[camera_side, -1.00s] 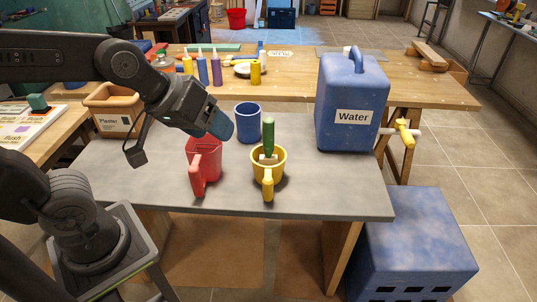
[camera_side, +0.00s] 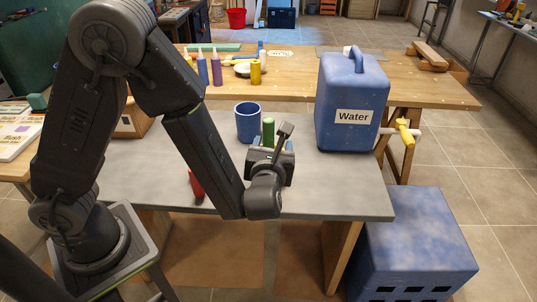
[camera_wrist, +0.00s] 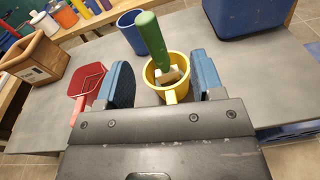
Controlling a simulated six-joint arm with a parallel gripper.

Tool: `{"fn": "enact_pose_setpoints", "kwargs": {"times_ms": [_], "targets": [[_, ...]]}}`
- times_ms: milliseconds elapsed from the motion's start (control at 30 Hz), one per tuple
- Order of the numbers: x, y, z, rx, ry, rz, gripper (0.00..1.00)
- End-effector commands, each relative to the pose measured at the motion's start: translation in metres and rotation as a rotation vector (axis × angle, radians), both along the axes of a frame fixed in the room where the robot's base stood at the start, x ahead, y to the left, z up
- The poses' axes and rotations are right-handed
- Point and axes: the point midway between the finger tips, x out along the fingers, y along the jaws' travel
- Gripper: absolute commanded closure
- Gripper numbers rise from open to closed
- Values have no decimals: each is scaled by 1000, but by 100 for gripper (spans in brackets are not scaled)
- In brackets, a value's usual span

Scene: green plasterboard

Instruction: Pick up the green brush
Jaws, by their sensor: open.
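The green brush (camera_wrist: 150,36) stands in a yellow cup (camera_wrist: 172,90) on the grey table, its green handle pointing up and its pale lower part inside the cup. In the side view only the top of its green handle (camera_side: 268,130) shows above my gripper. My gripper (camera_wrist: 163,85) is open, with one blue finger pad on each side of the cup and brush in the wrist view. I cannot tell how far the fingertips are from the brush. In the side view my gripper (camera_side: 270,146) hides the yellow cup.
A blue cup (camera_side: 248,122) is just behind. The blue water container (camera_side: 350,95) stands to the right, and a planter box (camera_wrist: 34,62) to the left. The table's right front is clear.

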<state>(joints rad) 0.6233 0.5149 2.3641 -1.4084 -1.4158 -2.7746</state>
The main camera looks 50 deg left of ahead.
Motion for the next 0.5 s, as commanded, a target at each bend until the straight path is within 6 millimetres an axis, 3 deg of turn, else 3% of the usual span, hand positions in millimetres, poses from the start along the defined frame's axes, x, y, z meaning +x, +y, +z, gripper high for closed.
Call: {"fn": "enact_pose_setpoints", "kwargs": {"times_ms": [233, 500], "targets": [[-10, 9, -5, 3, -151, 90, 39], [23, 46, -5, 2, -154, 94, 39]]}}
